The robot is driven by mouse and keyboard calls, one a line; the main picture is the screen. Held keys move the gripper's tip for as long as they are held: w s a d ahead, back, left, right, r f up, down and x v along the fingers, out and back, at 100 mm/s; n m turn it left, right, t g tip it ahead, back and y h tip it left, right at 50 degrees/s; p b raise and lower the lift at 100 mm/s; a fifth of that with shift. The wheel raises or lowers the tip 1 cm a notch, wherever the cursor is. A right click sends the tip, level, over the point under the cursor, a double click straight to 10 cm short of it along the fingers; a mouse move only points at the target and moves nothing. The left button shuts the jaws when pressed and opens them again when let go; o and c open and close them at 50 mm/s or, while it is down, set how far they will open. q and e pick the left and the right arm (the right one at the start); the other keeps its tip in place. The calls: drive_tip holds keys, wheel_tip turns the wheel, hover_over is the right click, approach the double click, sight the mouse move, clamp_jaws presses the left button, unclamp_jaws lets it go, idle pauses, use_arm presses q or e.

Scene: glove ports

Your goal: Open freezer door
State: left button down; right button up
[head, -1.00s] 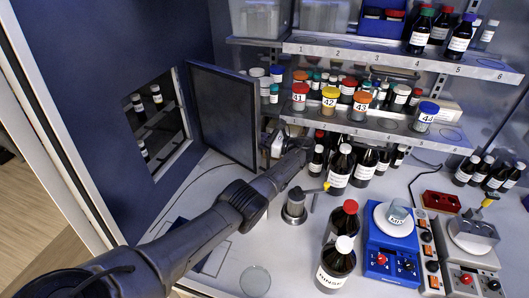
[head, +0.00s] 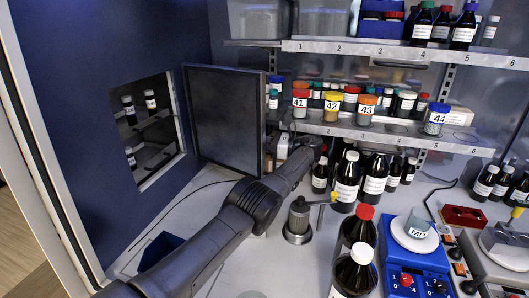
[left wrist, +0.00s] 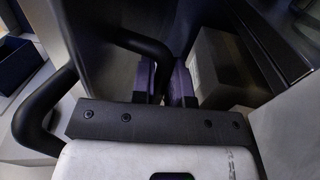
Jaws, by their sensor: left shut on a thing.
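The freezer door (head: 222,120) is a dark flat panel standing open, swung out to the right of the freezer opening (head: 152,132) in the blue wall. Shelves with a few bottles show inside the opening. My left arm reaches across from the lower left to the door's right edge. My left gripper is mostly hidden behind that edge in the head view. In the left wrist view its purple-padded fingers (left wrist: 165,84) are shut on the black bar handle (left wrist: 132,42) of the door. My right gripper is not in view.
Shelves with labelled jars (head: 331,107) and dark bottles stand right of the door. Bottles and a blue stirrer (head: 419,263) fill the right. White bench around my arm is partly clear.

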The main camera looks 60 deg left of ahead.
use_arm(q)
drive_tip(key=shift+r, duration=0.15)
idle(0.3)
drive_tip(key=c, duration=1.1)
unclamp_jaws()
drive_tip(key=shift+c, duration=0.2)
drive_tip(key=shift+a, duration=0.1)
